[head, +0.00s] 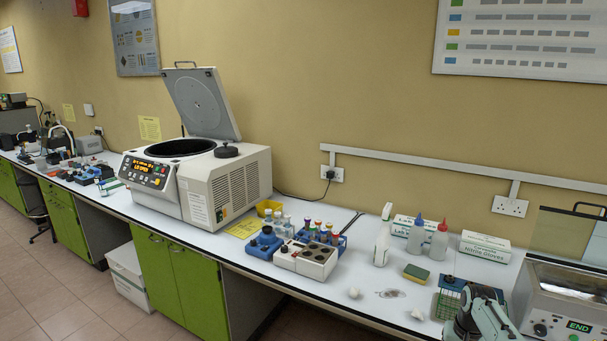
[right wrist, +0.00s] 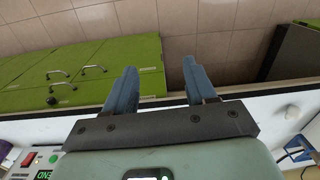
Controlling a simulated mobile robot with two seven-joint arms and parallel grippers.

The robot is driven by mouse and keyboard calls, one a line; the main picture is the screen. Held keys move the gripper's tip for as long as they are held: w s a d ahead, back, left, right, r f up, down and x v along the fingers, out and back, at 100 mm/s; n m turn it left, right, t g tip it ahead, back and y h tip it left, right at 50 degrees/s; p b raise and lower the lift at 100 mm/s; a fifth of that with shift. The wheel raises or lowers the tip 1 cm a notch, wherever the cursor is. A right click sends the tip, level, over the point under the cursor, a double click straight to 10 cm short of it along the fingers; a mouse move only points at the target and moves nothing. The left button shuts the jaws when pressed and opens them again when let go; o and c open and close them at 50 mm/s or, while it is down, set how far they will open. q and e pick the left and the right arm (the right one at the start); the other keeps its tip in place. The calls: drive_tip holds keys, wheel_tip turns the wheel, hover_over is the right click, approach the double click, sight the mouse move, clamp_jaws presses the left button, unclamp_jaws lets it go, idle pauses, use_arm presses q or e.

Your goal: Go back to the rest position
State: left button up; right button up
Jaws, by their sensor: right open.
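My right arm comes in at the lower right of the head view, over the front of the bench near the END machine. In the right wrist view my right gripper (right wrist: 158,85) has its two blue fingers spread apart with nothing between them. The fingers point out past the bench edge toward the green cabinets (right wrist: 90,72) and tiled floor. My left gripper is not in view.
A machine reading END (head: 570,300) stands close to my right arm.

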drive_tip(key=a+f+n+y, duration=0.1)
drive_tip(key=a+f, duration=0.6)
drive_tip(key=f, duration=0.7)
drive_tip(key=s+a+f+n+y, duration=0.1)
drive_tip(key=s+a+f+y, duration=0.1)
drive_tip(key=s+a+f, duration=1.1)
drive_tip(key=s+a, duration=0.3)
drive_tip(key=s, duration=0.5)
drive_tip(key=s+a+f, duration=0.2)
drive_tip(key=s+a, duration=0.3)
drive_tip(key=s, duration=0.5)
drive_tip(key=shift+a, duration=0.3)
drive_tip(key=shift+c, duration=1.3)
drive_tip(key=shift+s+d+m, duration=0.1)
drive_tip(key=shift+d+m, duration=0.05)
drive_tip(key=shift+m, duration=0.15)
